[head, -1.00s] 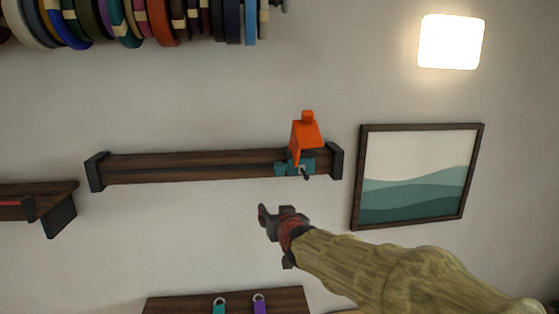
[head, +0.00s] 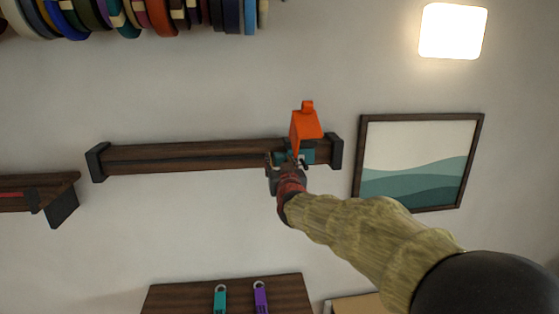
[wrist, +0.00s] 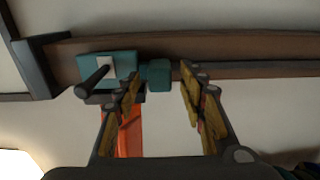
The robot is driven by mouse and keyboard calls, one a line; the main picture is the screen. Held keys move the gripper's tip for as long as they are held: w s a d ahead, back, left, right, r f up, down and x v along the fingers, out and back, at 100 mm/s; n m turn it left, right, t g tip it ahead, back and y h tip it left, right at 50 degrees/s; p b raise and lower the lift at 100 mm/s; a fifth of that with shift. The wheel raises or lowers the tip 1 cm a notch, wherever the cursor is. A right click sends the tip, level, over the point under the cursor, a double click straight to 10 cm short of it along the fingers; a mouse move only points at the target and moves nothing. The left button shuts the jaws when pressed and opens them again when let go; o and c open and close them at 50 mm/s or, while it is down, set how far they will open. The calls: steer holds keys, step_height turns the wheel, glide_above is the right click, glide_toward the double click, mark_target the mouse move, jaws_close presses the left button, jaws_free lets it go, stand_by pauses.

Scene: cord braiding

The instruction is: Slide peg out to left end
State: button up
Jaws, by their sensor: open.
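A long dark wooden rail (head: 190,155) with a groove is on the wall. A teal slider (head: 308,157) sits near its right end, with an orange house-shaped piece (head: 305,125) above it. In the wrist view, which is turned over, the slider (wrist: 125,62) has a pale plate, a dark peg (wrist: 92,84) sticking out, and a small teal block (wrist: 159,76) beside it. My gripper (head: 284,161) is in front of the slider's left part, partly hiding it. Its fingers (wrist: 160,88) are open, with the small teal block showing between them; contact cannot be told.
Dark end caps close the rail at left (head: 96,162) and right (head: 336,151). A framed picture (head: 362,150) hangs right of it. A shelf (head: 40,190) is at left. A board with teal and purple tags (head: 180,298) is below. The rail's left stretch is clear.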

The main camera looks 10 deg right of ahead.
steer(key=shift+w, duration=0.2)
steer(key=shift+c, duration=0.6)
jaws_close()
